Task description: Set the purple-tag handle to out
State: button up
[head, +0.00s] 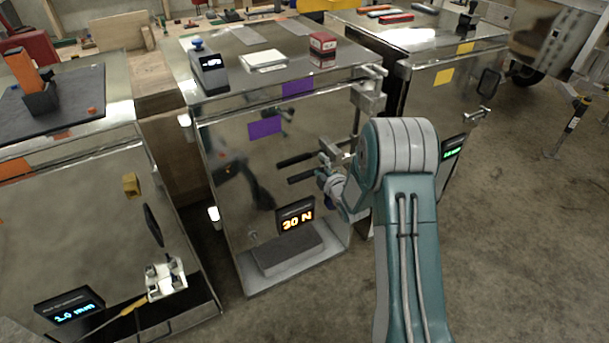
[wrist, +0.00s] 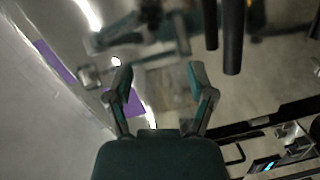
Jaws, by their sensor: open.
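Two black bar-like grips (head: 295,160) stick out to the left from metal fittings near the panel's right side. They look like handle grips; I cannot tell which setting they are in. In the wrist view the two black grips (wrist: 232,40) hang at the upper right, and purple patches (wrist: 130,103) show at the left. My gripper (wrist: 160,78) is open and empty, to the left of the grips and apart from them. In the head view my arm partly hides the fittings.
A lit display reading 30 N (head: 297,221) and a grey block (head: 288,252) sit low on the middle trailer. Open concrete floor (head: 510,250) lies at the right.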

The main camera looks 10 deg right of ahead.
aim_at(304, 175)
jog(key=s+f+n+t+y, duration=0.3)
jog(key=f+n, duration=0.1)
jog(key=f, duration=0.8)
jog(key=x, duration=1.1)
jog(key=shift+a+f, duration=0.15)
jog(key=shift+a, duration=0.1)
jog(key=shift+s, duration=0.1)
grip_shut()
